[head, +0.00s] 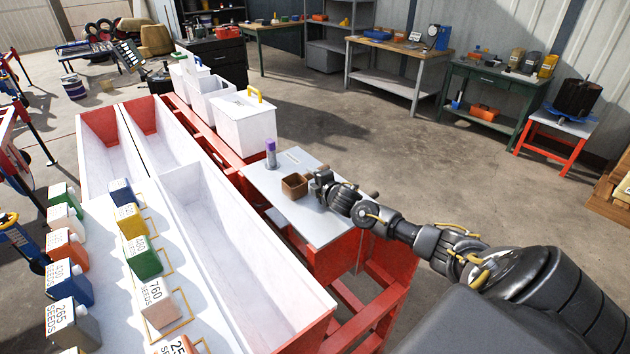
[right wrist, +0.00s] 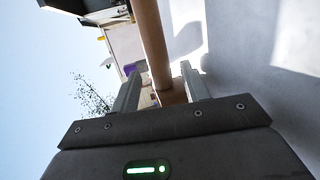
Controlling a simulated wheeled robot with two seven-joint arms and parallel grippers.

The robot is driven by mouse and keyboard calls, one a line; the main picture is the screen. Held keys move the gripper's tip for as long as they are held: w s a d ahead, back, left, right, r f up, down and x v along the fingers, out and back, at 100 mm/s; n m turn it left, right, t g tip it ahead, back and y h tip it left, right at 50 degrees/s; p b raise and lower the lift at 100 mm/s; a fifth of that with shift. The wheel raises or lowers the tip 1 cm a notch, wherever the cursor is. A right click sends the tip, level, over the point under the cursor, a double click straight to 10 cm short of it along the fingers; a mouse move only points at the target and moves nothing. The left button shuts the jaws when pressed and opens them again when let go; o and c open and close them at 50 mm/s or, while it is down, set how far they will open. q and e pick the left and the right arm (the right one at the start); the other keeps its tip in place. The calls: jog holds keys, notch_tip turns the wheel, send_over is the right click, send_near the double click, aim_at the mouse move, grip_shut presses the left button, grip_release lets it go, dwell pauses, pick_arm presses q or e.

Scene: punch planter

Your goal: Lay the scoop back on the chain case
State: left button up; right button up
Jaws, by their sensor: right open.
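The scoop (head: 294,187), a brown open box with a round wooden handle, is at the grey top of the red chain case (head: 313,231); I cannot tell whether it rests on it or is slightly above. My right gripper (head: 320,178) is at the right side of the scoop's box. In the right wrist view its two fingers (right wrist: 162,92) stand apart, with the brown handle (right wrist: 152,45) running between them and a gap showing on each side. Part of the scoop is hidden by the gripper. My left gripper is not in view.
A purple-capped bottle (head: 271,154) stands on the case top behind the scoop. White bins (head: 246,122) stand beyond it. A long white trough (head: 235,255) lies left of the case, with several seed jugs (head: 143,256) beside it. Open floor lies to the right.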

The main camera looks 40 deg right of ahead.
jog(key=shift+f, duration=0.2)
jog(key=v, duration=0.3)
jog(key=b+v, duration=0.1)
jog(key=v, duration=0.3)
jog(key=b+v, duration=0.1)
jog(key=v, duration=0.3)
jog(key=shift+f, duration=0.35)
jog(key=shift+f, duration=0.1)
